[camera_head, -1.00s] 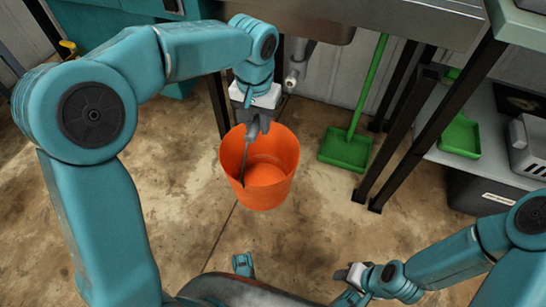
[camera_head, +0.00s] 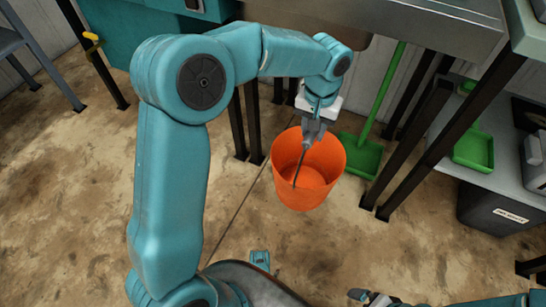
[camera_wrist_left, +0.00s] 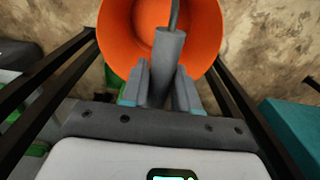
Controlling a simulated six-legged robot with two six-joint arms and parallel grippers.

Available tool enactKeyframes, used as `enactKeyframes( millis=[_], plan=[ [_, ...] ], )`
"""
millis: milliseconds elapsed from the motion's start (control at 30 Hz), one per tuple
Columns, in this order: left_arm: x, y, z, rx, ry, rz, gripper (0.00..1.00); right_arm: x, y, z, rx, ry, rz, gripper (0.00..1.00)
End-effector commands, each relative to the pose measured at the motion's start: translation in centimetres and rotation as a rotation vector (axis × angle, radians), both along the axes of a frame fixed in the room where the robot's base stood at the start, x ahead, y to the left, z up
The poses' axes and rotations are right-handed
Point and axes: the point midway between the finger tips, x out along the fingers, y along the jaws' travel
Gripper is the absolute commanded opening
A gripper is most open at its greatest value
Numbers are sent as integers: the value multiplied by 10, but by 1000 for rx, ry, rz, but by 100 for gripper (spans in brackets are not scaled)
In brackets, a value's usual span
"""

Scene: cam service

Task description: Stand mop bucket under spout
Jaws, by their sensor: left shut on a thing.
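The orange mop bucket (camera_head: 301,195) is upright, below the steel sink counter in the head view. My left gripper (camera_head: 313,133) is above its far rim and shut on the grey grip of its handle. The wrist view shows the same grip (camera_wrist_left: 167,55) between the two fingers, with the bucket (camera_wrist_left: 205,25) beyond it. I cannot tell whether the bucket's base touches the floor. My right gripper (camera_head: 366,297) is at the bottom edge, partly cut off; its jaws are unclear. I cannot clearly identify a spout; a yellow-handled fitting (camera_head: 92,37) shows at upper left.
A green long-handled dustpan (camera_head: 361,157) stands just behind the bucket's right side. Dark table legs (camera_head: 418,140) rise to the right, with a grey shelf holding a green scoop (camera_head: 474,150). A chair (camera_head: 30,45) is at far left. Floor left of my arm is clear.

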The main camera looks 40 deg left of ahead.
Motion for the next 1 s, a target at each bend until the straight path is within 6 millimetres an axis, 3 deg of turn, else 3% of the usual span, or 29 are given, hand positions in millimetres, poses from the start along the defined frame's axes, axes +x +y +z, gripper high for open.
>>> enactKeyframes(
  millis=[300,600,800,1000],
  plan=[
    [19,56,-86,12,1,427,0,-1,1,7,1,2,5,100],
    [13,111,-186,4,-2,888,0,-3,2,12,2,5,10,100],
    [4,130,-228,-7,-4,1087,0,-3,3,15,2,6,13,100],
    [-1,136,-245,-14,-5,1167,0,-3,3,15,2,6,13,100]
  ],
)
